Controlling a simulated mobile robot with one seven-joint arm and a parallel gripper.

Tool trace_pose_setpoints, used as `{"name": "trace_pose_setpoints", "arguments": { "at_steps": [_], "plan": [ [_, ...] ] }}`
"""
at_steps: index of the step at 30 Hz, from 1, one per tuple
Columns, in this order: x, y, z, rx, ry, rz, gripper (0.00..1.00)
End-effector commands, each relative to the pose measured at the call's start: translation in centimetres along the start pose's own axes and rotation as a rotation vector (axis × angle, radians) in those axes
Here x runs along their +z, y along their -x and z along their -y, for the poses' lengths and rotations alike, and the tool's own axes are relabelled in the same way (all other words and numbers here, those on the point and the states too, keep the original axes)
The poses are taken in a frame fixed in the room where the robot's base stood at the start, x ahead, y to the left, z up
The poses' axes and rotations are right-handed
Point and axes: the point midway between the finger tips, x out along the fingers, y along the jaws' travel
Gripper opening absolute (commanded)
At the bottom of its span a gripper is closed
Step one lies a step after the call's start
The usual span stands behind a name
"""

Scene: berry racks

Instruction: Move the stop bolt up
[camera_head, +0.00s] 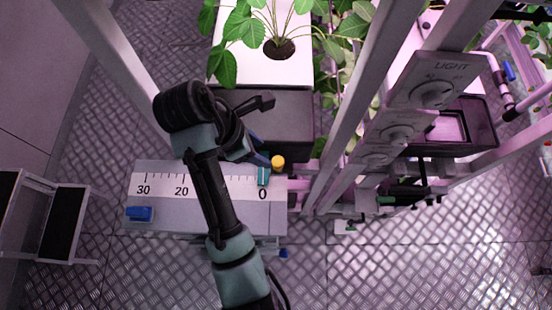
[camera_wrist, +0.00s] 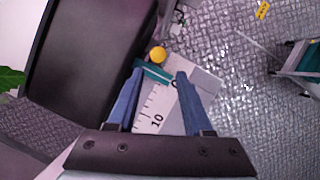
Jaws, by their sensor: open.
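A round yellow knob (camera_head: 278,162), perhaps the head of the stop bolt, sits at the 0 end of a white scale plate (camera_head: 215,181). Beside it is a teal piece (camera_head: 263,176). My gripper (camera_wrist: 159,74) is open, its two blue fingers apart. In the wrist view, the teal piece (camera_wrist: 155,73) shows between and just past the fingertips, and the yellow knob (camera_wrist: 157,54) lies a little beyond them. I cannot tell whether the fingers touch the teal piece. The arm hides part of the scale between 20 and 0.
A blue block (camera_head: 139,213) sits at the plate's lower left. A dark planter box (camera_head: 285,125) stands behind the scale. White rack posts (camera_head: 345,115) and panels with dials (camera_head: 432,93) are at right. A step stool (camera_head: 63,225) stands at left. The metal floor in front is clear.

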Motion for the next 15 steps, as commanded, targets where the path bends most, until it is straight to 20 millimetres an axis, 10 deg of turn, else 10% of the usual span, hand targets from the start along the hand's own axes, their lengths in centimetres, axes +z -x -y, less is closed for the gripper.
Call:
{"name": "trace_pose_setpoints", "arguments": {
  "at_steps": [15],
  "plan": [
    [0.0, -7.9, 0.0, 0.0, -0.001, -0.001, 0.51]
  ]
}}
